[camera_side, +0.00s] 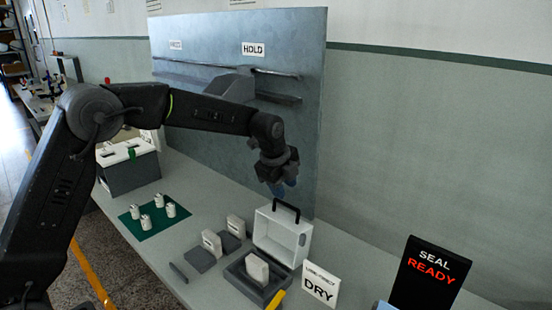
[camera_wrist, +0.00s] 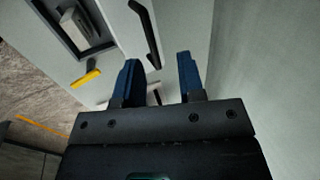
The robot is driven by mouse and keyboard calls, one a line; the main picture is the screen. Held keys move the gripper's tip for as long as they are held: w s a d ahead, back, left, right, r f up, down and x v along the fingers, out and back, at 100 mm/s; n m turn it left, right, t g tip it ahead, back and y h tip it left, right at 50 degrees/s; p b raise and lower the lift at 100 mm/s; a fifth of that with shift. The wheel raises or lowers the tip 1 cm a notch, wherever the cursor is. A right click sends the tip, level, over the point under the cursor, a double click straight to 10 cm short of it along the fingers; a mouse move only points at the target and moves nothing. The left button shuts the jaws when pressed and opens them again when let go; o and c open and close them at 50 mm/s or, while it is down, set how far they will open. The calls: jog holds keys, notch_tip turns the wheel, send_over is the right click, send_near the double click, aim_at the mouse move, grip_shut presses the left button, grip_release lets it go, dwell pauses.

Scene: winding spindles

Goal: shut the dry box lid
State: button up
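The dry box stands at the front of the bench, with a dark grey base (camera_side: 237,281) and a white lid (camera_side: 283,236). The lid stands open and upright at the back of the base, with a black handle (camera_side: 286,208) on its upper edge. A white block (camera_side: 257,269) sits in the base. My gripper (camera_side: 284,190) is just above the lid, close to the handle. I cannot tell whether a finger touches the lid.
A yellow piece (camera_side: 275,299) is at the base's front. A "DRY" card (camera_side: 320,286) and a "SEAL READY" display (camera_side: 430,274) stand to the right. White blocks on grey pads and a green mat (camera_side: 152,228) with several white spools lie left. A tall panel (camera_side: 300,130) rises behind.

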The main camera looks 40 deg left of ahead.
jog(key=v, duration=0.8)
jog(key=shift+r, duration=0.35)
jog(key=w+f+g, duration=0.1)
jog(key=f, duration=0.3)
jog(key=w+f+g, duration=0.1)
jog(key=f, duration=0.3)
jog(key=w+f+g, duration=0.1)
jog(key=f, duration=0.4)
jog(key=shift+w+d+g, duration=0.25)
jog(key=shift+w+g, duration=0.05)
jog(key=shift+r, duration=0.1)
grip_shut()
dwell(0.4)
